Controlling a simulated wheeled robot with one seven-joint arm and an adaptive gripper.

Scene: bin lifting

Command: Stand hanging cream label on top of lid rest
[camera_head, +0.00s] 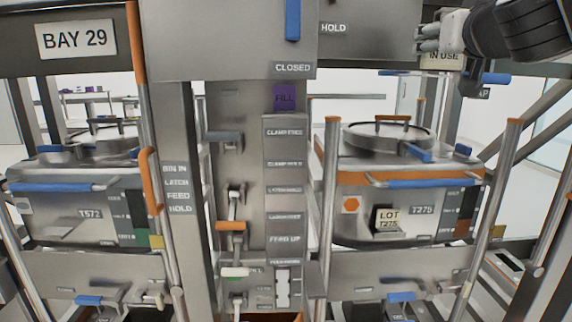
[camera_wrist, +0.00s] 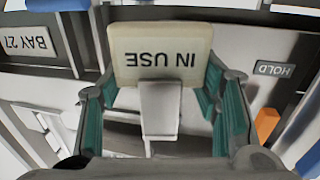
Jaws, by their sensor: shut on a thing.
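The cream label (camera_wrist: 162,55) reads IN USE and shows upside down in the wrist view, with a grey tab (camera_wrist: 160,108) below it in the picture. My gripper (camera_wrist: 162,80) is shut on it, with teal-padded fingers at its left and right edges. In the head view my gripper (camera_head: 441,40) is at the top right, and the label (camera_head: 441,60) shows just below it, partly covered by the fingers. I cannot tell for certain which part is the lid rest. The right bin's round lid (camera_head: 388,138) lies below and left of my gripper.
The right bin T275 (camera_head: 345,205) carries a LOT card (camera_head: 388,219). The left bin T572 (camera_head: 60,215) stands under the BAY 29 sign (camera_head: 76,39). A central panel column (camera_head: 285,190) and an orange-topped post (camera_head: 330,190) stand between them. A blue handle (camera_head: 488,78) sits near my gripper.

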